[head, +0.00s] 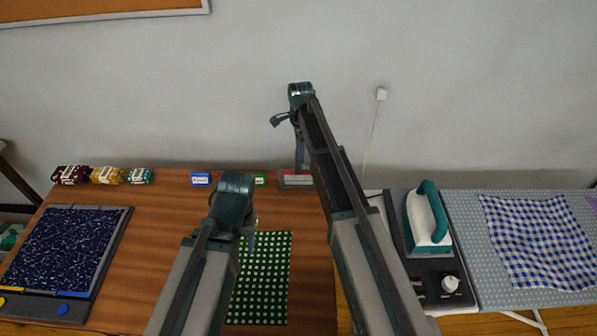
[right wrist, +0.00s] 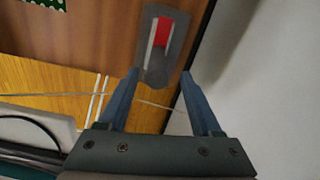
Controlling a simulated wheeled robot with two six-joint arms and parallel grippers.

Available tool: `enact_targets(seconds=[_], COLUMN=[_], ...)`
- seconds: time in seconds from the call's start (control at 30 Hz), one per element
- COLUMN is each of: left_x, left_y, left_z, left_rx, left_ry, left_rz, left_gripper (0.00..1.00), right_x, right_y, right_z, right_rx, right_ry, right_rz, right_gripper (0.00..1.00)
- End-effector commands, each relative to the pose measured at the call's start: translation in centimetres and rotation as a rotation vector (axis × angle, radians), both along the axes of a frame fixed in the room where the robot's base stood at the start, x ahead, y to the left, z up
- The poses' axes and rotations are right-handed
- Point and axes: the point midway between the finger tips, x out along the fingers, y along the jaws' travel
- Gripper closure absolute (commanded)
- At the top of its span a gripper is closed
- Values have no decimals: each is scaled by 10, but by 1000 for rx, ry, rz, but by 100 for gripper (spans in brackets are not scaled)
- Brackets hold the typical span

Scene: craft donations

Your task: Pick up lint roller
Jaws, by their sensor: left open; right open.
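A red piece with pale bars (right wrist: 162,32), which may be the lint roller, lies in a long grey tray (right wrist: 157,76) at the table edge by the wall. In the head view the red and grey item (head: 296,180) sits at the back of the table, partly hidden by my right arm. My right gripper (right wrist: 159,75) is open and empty, its fingertips either side of the tray's near end; contact cannot be told. In the head view it points down (head: 299,160).
A blue box (head: 201,180) and several fabric bundles (head: 103,175) stand along the back. A dark blue patterned board (head: 65,245) lies left. An iron (head: 427,215) stands right, beside a blue checked cloth (head: 540,240). The wall is close behind my right gripper.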

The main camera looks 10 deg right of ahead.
Motion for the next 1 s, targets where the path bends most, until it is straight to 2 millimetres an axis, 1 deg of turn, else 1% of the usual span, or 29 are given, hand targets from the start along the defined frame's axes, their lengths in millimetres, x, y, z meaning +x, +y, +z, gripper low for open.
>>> enact_targets(seconds=[0.17, 0.43, 0.53, 0.77, 0.87, 1.0], left_x=[0, 0, 0, 0, 0, 0], left_y=[0, 0, 0, 0, 0, 0], left_z=[-15, -48, -53, -51, -51, -51], left_rx=[0, 0, 0, 0, 0, 0], left_ry=[0, 0, 0, 0, 0, 0], left_rz=[0, 0, 0, 0, 0, 0], left_gripper=[50, 50, 50, 50, 50, 50], right_x=[-2, -4, -4, -4, -4, -4], right_y=[2, 6, 6, 6, 6, 6], right_z=[-16, -48, -53, -51, -51, -51], right_rx=[0, 0, 0, 0, 0, 0], right_ry=[0, 0, 0, 0, 0, 0], right_rz=[0, 0, 0, 0, 0, 0], right_gripper=[34, 34, 34, 34, 50, 76])
